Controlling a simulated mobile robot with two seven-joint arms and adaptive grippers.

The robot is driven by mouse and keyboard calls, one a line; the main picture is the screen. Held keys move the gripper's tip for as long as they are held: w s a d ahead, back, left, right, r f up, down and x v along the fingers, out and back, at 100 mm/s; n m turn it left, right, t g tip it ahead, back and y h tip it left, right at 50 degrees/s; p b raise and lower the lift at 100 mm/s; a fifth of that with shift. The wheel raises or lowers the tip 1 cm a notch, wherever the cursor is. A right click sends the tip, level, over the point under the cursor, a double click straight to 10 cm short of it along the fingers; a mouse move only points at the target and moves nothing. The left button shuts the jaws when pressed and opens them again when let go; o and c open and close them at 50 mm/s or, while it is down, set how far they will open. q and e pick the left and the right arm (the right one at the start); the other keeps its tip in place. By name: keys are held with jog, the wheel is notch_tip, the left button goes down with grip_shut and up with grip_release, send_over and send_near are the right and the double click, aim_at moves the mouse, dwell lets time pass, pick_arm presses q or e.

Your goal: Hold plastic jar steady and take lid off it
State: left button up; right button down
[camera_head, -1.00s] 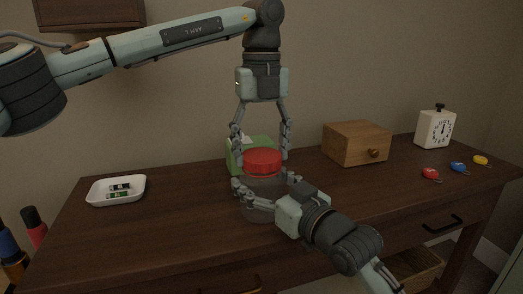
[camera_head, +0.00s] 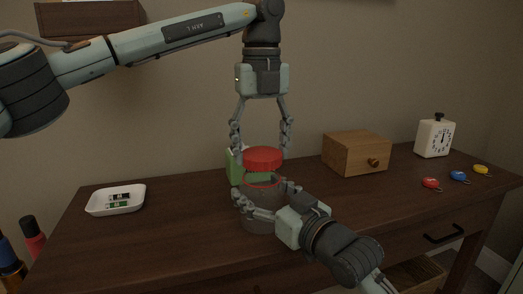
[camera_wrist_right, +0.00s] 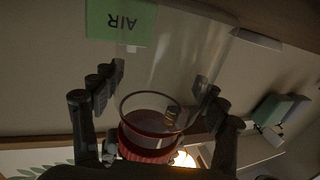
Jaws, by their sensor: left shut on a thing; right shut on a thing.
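The plastic jar (camera_head: 257,224) is clear and stands upright on the dark wooden desk. Its open rim shows in the right wrist view (camera_wrist_right: 150,96). The red lid (camera_head: 263,160) is raised a little above the rim, with a visible gap between them. My left gripper (camera_head: 262,150) comes from above, shut on the lid with a finger on either side. My right gripper (camera_head: 265,195) comes from the front right, shut around the jar's upper body. In the right wrist view the lid (camera_wrist_right: 145,147) is apart from the rim, and my fingers flank the jar.
A green box (camera_head: 235,168) stands close behind the jar. A wooden box (camera_head: 350,153) and a white timer (camera_head: 434,138) stand to the right, with several coloured key tags near the right edge. A white tray (camera_head: 98,210) with batteries lies left. The desk between tray and jar is clear.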

aim_at(262, 153)
pick_arm(q)
notch_tip(262, 153, up, 4)
jog(key=shift+f, duration=0.25)
pick_arm(e)
jog(key=shift+c, duration=0.3)
grip_release()
